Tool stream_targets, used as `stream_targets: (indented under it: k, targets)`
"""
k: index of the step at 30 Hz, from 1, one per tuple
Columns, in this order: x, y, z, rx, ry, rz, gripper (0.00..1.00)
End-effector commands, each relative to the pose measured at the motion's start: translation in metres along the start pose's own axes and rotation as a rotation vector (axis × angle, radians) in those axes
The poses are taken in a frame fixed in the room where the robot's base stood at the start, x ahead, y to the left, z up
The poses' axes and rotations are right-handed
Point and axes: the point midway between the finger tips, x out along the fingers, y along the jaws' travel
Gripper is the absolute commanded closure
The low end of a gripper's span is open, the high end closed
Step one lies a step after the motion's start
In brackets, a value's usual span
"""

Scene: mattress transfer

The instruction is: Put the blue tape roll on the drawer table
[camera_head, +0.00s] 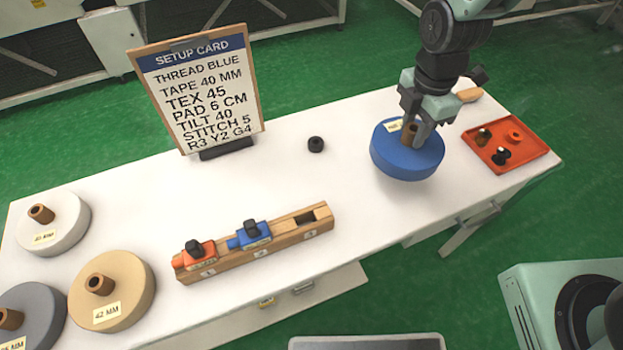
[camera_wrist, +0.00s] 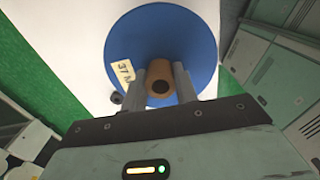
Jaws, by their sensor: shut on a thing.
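The blue tape roll (camera_head: 400,158) is a thick blue disc with a brown core peg and a pale label, at the right part of the white drawer table (camera_head: 350,203). My gripper (camera_head: 416,136) comes down from above and is shut on the brown core of the roll. In the wrist view the blue roll (camera_wrist: 190,40) fills the upper middle, its brown core (camera_wrist: 158,70) between my two grey fingers (camera_wrist: 160,82). The label reads "37 M", the rest hidden. I cannot tell whether the roll's underside touches the table.
White (camera_head: 65,232), tan (camera_head: 130,292) and grey (camera_head: 40,325) rolls stand at the left. A setup card (camera_head: 200,90), a small black knob (camera_head: 316,144), a wooden rack (camera_head: 290,227) with orange and blue pieces, and an orange tray (camera_head: 530,150) are on the table. The table's middle is mostly clear.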

Motion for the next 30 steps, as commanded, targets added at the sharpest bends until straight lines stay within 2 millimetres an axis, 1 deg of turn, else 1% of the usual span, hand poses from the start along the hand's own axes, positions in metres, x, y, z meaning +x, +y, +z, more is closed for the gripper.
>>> stream_targets:
  k: [5,8,12,15,19,24,27,30]
  targets:
    - [0.001,0.001,-0.001,-0.032,-0.002,0.0,1.0]
    - [0.015,0.0,-0.002,-0.03,-0.001,-0.004,1.0]
    - [0.04,-0.001,-0.002,-0.028,-0.001,-0.004,1.0]
    - [0.052,0.0,-0.001,-0.027,-0.002,-0.001,1.0]
    - [0.064,0.0,-0.001,-0.026,-0.001,-0.001,1.0]
    - [0.089,0.0,-0.001,-0.024,-0.001,-0.002,1.0]
    - [0.098,0.0,-0.001,-0.025,-0.001,0.0,1.0]
    - [0.1,0.001,-0.001,-0.025,-0.001,0.001,1.0]
